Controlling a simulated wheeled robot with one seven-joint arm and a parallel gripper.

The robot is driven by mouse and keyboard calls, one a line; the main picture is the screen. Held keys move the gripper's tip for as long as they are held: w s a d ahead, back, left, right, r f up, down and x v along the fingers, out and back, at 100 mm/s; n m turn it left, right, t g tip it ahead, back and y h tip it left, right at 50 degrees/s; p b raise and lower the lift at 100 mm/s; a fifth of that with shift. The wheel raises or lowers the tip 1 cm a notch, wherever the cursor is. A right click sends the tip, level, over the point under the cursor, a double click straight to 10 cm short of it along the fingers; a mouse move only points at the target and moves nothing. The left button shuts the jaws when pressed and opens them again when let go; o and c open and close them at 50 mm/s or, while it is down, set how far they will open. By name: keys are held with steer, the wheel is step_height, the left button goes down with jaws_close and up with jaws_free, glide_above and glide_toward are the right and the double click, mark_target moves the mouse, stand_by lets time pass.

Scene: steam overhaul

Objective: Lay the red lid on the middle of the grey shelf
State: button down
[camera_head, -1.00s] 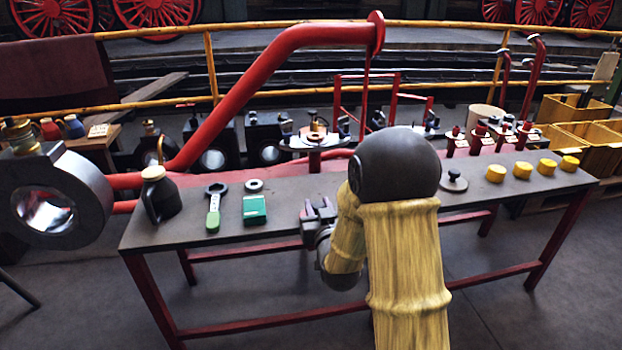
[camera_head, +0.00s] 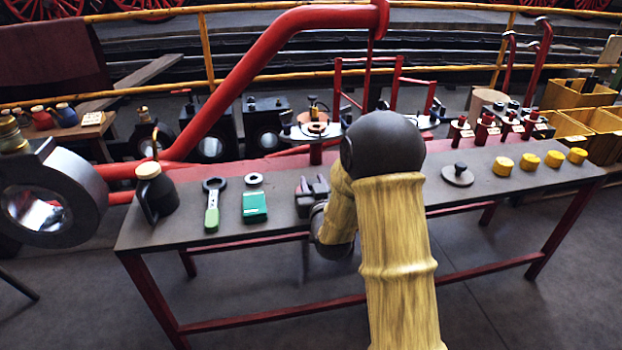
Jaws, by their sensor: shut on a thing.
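My gripper (camera_head: 312,190) is over the middle of the long bench's grey top (camera_head: 275,222), low and close to the surface. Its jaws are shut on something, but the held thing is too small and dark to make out. My forearm and elbow hide the bench just right of the gripper. No red lid shows clearly in the head view. I cannot tell whether the grey bench top is the grey shelf; no separate grey shelf is plain to see.
On the bench stand a dark oil can (camera_head: 157,192), a green-handled wrench (camera_head: 212,205), a green box (camera_head: 254,207), a ring (camera_head: 253,179), a dark knobbed disc (camera_head: 457,176) and several yellow caps (camera_head: 528,162). A thick red pipe (camera_head: 250,90) rises behind the bench.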

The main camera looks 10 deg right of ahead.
steer(key=shift+w, duration=0.3)
steer(key=shift+s, duration=0.1)
steer(key=c, duration=1)
jaws_free()
steer(key=shift+f, duration=0.2)
steer(key=shift+s, duration=0.1)
